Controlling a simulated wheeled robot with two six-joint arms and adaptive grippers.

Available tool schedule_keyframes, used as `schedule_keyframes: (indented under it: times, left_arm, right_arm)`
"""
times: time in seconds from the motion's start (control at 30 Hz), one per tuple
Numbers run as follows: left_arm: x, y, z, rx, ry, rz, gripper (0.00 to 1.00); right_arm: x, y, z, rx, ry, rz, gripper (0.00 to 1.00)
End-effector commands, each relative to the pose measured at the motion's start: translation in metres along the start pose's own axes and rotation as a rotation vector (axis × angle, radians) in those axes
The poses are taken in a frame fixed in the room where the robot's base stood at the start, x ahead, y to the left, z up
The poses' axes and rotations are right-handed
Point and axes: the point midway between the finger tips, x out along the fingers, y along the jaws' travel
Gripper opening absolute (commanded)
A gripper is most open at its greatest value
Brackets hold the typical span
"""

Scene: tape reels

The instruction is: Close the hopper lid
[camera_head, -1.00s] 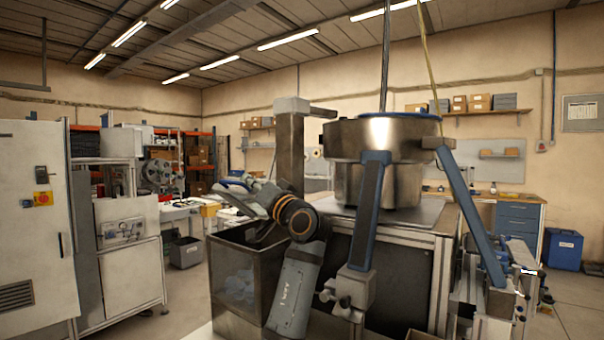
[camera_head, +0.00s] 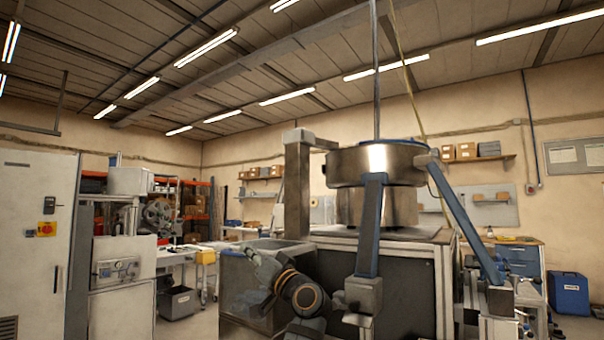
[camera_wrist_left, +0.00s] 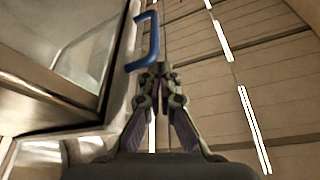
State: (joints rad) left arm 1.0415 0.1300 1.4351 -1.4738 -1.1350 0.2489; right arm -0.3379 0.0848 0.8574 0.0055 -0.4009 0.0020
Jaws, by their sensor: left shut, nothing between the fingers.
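The hopper (camera_head: 236,288) is a see-through box with a metal frame, left of the bowl machine in the head view. My left gripper (camera_head: 254,262) is in front of the hopper, and my arm hides part of it. In the left wrist view a framed clear panel, seemingly the hopper lid (camera_wrist_left: 75,45), fills the upper left. A blue handle (camera_wrist_left: 151,40) stands out from its edge. My left gripper (camera_wrist_left: 160,70) is shut and empty, with its tips just below the handle's lower end. I cannot tell whether they touch it, nor the lid's angle. My right gripper is out of view.
A metal post (camera_head: 297,190) rises behind the hopper. A white cabinet (camera_head: 35,240) stands at the left. Floor shows between it and the hopper.

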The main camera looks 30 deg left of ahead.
Motion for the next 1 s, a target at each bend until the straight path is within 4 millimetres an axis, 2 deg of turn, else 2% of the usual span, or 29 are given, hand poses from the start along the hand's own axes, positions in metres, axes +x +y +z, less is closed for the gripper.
schedule_keyframes:
  times: [0.1,0.63,0.77,1.0]
  left_arm:
    - [-0.002,0.007,0.007,0.006,-0.009,0.005,0.0]
    - [-0.008,0.013,0.01,0.011,-0.013,0.012,0.0]
    - [-0.03,0.012,0.009,0.009,-0.011,0.015,0.0]
    - [-0.089,0.007,0.004,0.001,-0.003,0.01,0.0]
  right_arm:
    - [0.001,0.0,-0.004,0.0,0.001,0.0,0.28]
    - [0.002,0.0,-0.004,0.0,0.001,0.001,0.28]
    - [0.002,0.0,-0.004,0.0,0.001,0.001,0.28]
    - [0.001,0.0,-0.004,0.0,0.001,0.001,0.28]
